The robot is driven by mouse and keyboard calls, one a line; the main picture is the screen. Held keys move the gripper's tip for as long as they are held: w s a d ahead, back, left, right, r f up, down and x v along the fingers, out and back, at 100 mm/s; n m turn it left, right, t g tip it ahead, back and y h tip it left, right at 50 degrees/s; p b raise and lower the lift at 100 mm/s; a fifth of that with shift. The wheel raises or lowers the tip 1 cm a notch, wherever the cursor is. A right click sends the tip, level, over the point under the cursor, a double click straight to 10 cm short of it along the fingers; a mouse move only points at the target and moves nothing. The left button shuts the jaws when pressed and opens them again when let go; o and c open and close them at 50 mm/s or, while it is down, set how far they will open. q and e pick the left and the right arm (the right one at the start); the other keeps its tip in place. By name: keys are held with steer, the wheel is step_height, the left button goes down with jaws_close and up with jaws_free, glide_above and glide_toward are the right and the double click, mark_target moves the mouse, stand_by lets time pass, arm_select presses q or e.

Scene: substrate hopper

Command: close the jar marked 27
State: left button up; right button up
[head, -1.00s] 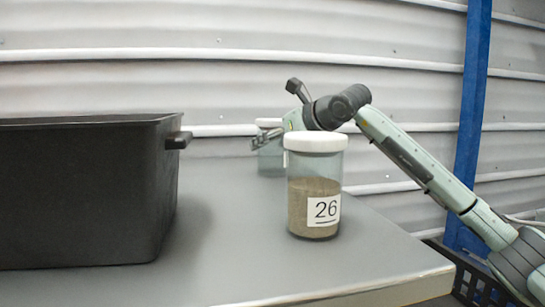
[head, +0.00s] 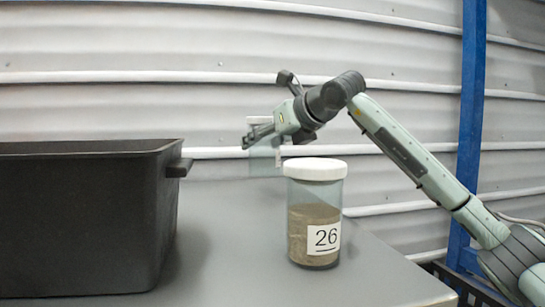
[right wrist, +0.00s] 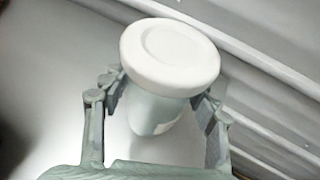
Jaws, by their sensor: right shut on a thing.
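My right gripper (head: 268,138) is shut on a clear jar (head: 264,162) with a white lid (head: 262,119), behind the front jar. In the right wrist view its fingers (right wrist: 158,98) grip either side of this jar (right wrist: 152,115) below the lid (right wrist: 170,57). The held jar appears raised off the table. Its label is not visible, so I cannot tell its number. The front jar (head: 313,225) is marked 26, stands upright, holds brown-grey material and has a white lid (head: 315,169). No number 27 can be read. My left gripper is not in view.
A large black bin (head: 85,220) with a side handle stands at the left of the grey table (head: 225,260). Jar 26 stands near the table's right edge. A blue post (head: 470,130) and a corrugated wall (head: 150,50) lie behind.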

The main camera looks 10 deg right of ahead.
steer(key=s+a+r, duration=0.5)
steer(key=a, duration=0.1)
steer(key=shift+s+a+r, duration=0.15)
steer(key=shift+s+a, duration=0.1)
steer(key=shift+s, duration=0.1)
steer(key=o, duration=0.7)
steer(key=c, duration=0.9)
